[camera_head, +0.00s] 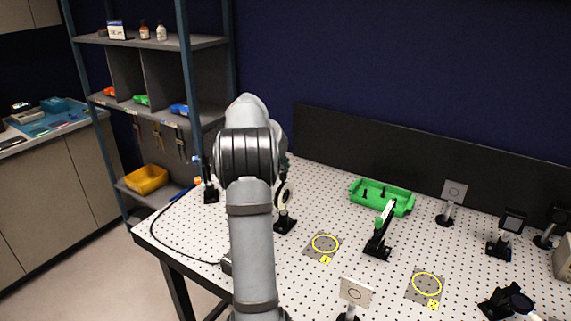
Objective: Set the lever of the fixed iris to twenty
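A dark ring-shaped mount on a black post (286,191) stands on the perforated table just right of my arm. It looks like an iris, but my arm covers part of its left side. Its lever and any scale marks are too small to make out. Another dark round mount (521,303) lies low at the front right; I cannot tell whether it is an iris. My arm rises in front of the table and bends away at the top. My gripper is hidden behind the arm, so its fingers and its contact with anything cannot be seen.
A green tray (382,197) sits at the back. Yellow-ringed plates (325,244) lie flat. A black cable (170,240) runs along the left edge.

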